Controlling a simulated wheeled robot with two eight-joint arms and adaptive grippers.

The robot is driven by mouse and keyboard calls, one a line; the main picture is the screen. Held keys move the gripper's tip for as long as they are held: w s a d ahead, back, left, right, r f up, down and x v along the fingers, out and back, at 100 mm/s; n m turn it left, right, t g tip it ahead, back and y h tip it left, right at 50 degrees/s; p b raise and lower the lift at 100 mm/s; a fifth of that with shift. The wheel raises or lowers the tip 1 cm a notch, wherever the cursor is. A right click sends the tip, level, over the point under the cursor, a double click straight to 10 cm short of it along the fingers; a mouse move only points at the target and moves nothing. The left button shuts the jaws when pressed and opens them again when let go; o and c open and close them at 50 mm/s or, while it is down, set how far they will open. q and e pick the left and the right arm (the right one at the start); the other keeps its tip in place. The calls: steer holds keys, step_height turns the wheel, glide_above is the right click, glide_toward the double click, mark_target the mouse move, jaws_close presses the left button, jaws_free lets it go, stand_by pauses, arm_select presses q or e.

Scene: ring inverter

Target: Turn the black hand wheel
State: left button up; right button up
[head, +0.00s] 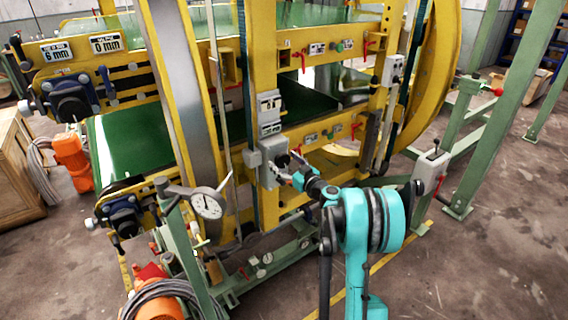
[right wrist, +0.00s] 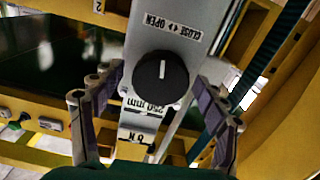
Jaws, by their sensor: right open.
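The black hand wheel (right wrist: 160,78) is a round black knob with a white pointer line that stands upright. It sits on a grey metal box (head: 268,176) on the yellow machine frame, with a "CLOSE OPEN" label above it in the right wrist view. My right gripper (right wrist: 159,90) is open, with one finger on each side of the wheel. Clear gaps show between fingers and wheel in that view, and I see no contact. In the head view my right gripper (head: 289,171) is at the front of the box and partly hides the wheel. My left gripper is not in view.
Yellow frame posts (head: 178,100) and green belts (head: 125,145) surround the box. A dial gauge (head: 208,205) stands to its left. A green post with a grey lever box (head: 431,172) is to the right. The floor (head: 490,255) at right front is clear.

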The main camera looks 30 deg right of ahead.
steer(key=c, duration=1.2)
steer(key=shift+o, duration=0.2)
steer(key=shift+m, duration=0.3)
steer(key=m, duration=1.2)
steer(key=shift+d+m, duration=0.1)
steer(key=shift+m, duration=0.3)
steer(key=m, duration=1.2)
steer(key=shift+f, duration=0.1)
steer(key=shift+m, duration=2.1)
